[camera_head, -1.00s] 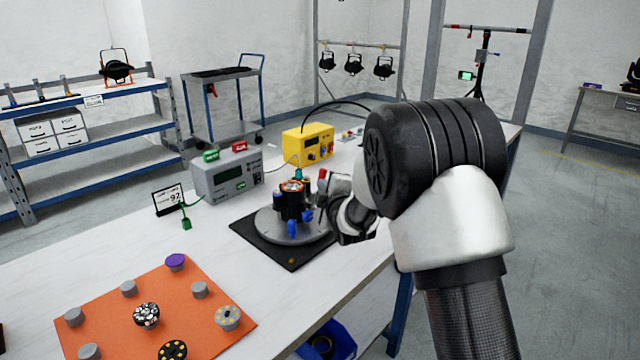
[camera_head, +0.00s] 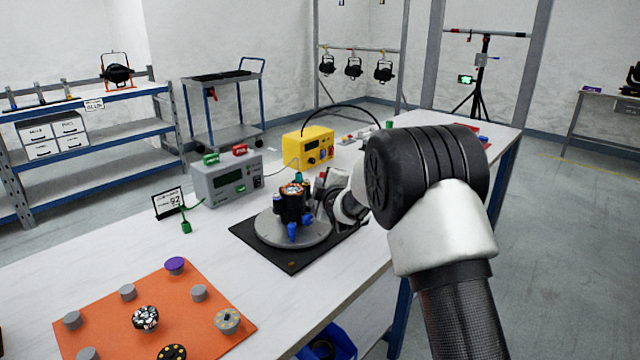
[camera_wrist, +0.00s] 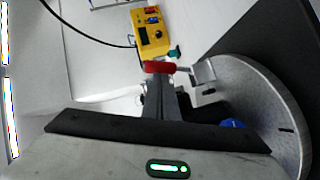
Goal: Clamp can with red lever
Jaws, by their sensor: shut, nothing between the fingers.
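The black can (camera_head: 293,203), with an orange-lit top, stands upright on a round grey plate (camera_head: 265,230) on a black mat. The red lever (camera_head: 320,179) is at the right of the can, and in the wrist view the red lever (camera_wrist: 160,67) lies across just beyond my fingertips. My gripper (camera_head: 322,200) is shut and empty, close beside the can's right side; its fingers (camera_wrist: 163,98) reach toward the red lever, and I cannot tell whether they touch it. A teal lever (camera_head: 298,177) and blue levers (camera_head: 293,230) also surround the can. My gripper partly hides the can's right side.
A grey meter box (camera_head: 228,180) and a yellow box (camera_head: 308,147) with a black cable stand behind the plate. An orange mat (camera_head: 110,310) with several round pieces lies at front left. The table is bare between the mats.

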